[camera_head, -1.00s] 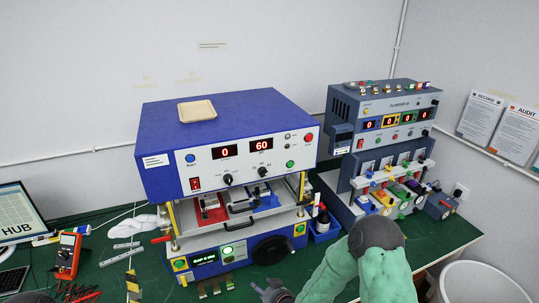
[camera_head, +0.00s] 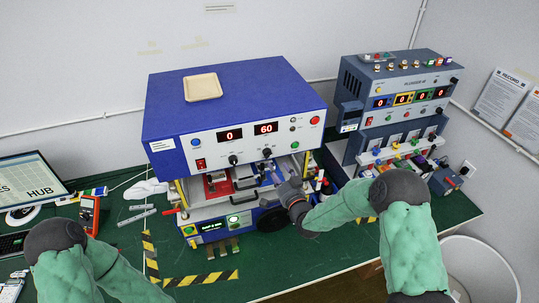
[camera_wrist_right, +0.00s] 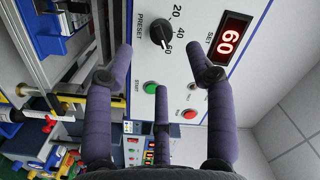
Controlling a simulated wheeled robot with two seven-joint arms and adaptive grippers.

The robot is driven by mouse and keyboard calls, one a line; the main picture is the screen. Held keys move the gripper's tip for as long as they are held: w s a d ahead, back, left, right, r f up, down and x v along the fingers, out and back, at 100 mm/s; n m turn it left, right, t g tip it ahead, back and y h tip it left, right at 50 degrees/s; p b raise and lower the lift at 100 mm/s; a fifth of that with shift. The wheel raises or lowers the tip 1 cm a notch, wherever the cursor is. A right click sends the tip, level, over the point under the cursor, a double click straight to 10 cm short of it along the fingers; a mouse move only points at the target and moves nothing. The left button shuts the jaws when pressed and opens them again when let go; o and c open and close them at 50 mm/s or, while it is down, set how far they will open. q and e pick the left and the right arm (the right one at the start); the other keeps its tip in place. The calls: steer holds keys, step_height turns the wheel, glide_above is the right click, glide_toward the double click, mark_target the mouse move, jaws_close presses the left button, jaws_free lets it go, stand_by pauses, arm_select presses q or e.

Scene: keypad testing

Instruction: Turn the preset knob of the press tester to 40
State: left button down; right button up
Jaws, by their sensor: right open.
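The press tester (camera_head: 225,108) is the blue machine with a white front panel. Its red displays read 0 and 60. The black preset knob (camera_head: 267,153) sits under the 60 display. The set display (camera_wrist_right: 229,40) reads 60. My right gripper (camera_head: 284,182) is in front of the tester, below the knob. In its wrist view the open purple fingers (camera_wrist_right: 160,55) point at the panel, apart from the knob. My left gripper is out of view.
A second knob (camera_head: 233,160) is left of the preset knob. A green start button (camera_wrist_right: 150,88) and a red button (camera_wrist_right: 190,114) are close to the fingers. A grey plunger tester (camera_head: 395,100) stands at right. The green table (camera_head: 290,262) is clear in front.

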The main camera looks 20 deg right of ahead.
mark_target(268, 154)
steer(key=w+p, duration=0.2)
steer(key=w, duration=0.6)
steer(key=shift+a, duration=0.45)
steer(key=c, duration=1.1)
